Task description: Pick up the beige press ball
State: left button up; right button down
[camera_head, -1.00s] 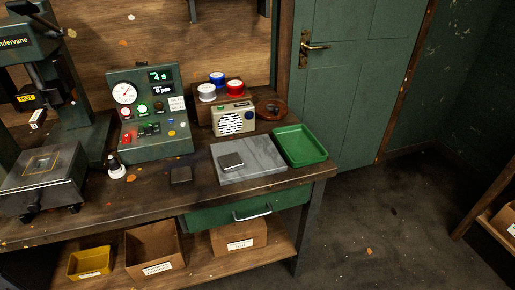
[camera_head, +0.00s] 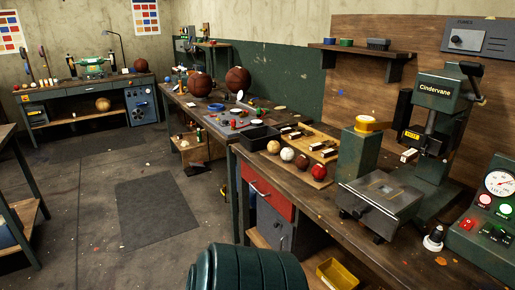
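A row of balls sits on a wooden board (camera_head: 327,182) on the near workbench, left of the green press (camera_head: 437,130). A pale cream or beige ball (camera_head: 288,154) is among them. A tan-brown ball (camera_head: 273,147) is to its left. A brown ball (camera_head: 302,161) and a red ball (camera_head: 319,171) are to its right. I cannot tell for sure which is the beige press ball. Neither of my grippers is in view.
A dark green ribbed drum (camera_head: 250,270) stands at the bottom, in front of the bench. A black tray (camera_head: 260,137) sits left of the balls. The floor with a dark mat (camera_head: 155,207) is clear.

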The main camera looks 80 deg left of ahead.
aim_at(274, 146)
jog(key=u, duration=2.55)
jog(key=z, duration=0.5)
